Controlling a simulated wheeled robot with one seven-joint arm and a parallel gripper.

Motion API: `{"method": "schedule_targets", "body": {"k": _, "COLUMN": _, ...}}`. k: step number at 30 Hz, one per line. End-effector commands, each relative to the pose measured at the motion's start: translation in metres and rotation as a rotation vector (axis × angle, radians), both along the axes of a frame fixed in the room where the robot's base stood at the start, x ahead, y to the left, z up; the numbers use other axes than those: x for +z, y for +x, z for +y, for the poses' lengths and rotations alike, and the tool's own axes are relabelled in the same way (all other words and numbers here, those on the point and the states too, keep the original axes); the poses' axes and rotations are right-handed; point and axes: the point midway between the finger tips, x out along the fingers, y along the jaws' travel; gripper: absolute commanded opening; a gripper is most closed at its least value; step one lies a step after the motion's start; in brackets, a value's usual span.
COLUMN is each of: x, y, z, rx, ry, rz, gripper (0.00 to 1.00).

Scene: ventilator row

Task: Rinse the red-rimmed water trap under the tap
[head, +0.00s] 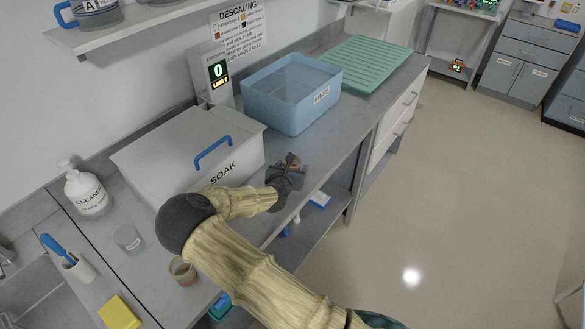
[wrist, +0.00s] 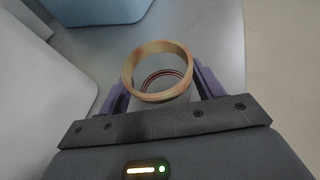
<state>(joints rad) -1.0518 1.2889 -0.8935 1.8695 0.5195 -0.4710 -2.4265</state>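My gripper (head: 289,165) is above the front edge of the bench, right of the SOAK box. In the wrist view its purple fingers (wrist: 164,88) press on both sides of a round, clear water trap (wrist: 158,70) with a tan-orange rim and red rings inside. Another cup (head: 182,272), with a reddish rim and yellowish wall, stands at the bench front. Part of the tap (head: 5,256) shows at the left edge, above the sink (head: 45,300).
The closed SOAK box (head: 190,150) has a blue handle. The blue RINSE tub (head: 290,92) and green drying rack (head: 362,62) stand beyond. A display (head: 216,75) reads 0. A clear cup (head: 128,238), cleaner bottle (head: 86,190), brush holder (head: 76,266) and yellow sponge (head: 119,312) stand left.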

Motion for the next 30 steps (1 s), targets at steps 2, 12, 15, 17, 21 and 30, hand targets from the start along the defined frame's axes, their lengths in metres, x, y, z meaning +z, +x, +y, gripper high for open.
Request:
{"method": "schedule_targets", "body": {"k": 2, "x": 0.000, "y": 0.000, "z": -0.002, "rx": -0.002, "ry": 0.000, "rz": 0.000, "gripper": 0.66}}
{"method": "schedule_targets", "body": {"k": 12, "x": 0.011, "y": -0.020, "z": 0.004, "rx": -0.003, "ry": 0.000, "rz": 0.000, "gripper": 0.66}}
{"method": "schedule_targets", "body": {"k": 15, "x": 0.017, "y": -0.035, "z": 0.009, "rx": -0.001, "ry": 0.000, "rz": 0.000, "gripper": 0.66}}
{"method": "schedule_targets", "body": {"k": 17, "x": 0.021, "y": -0.045, "z": 0.011, "rx": -0.002, "ry": -0.001, "rz": 0.000, "gripper": 0.66}}
{"method": "schedule_targets", "body": {"k": 21, "x": 0.031, "y": -0.067, "z": 0.017, "rx": -0.001, "ry": 0.000, "rz": 0.000, "gripper": 0.66}}
{"method": "schedule_targets", "body": {"k": 30, "x": 0.047, "y": -0.102, "z": 0.026, "rx": -0.003, "ry": 0.000, "rz": -0.001, "gripper": 0.66}}
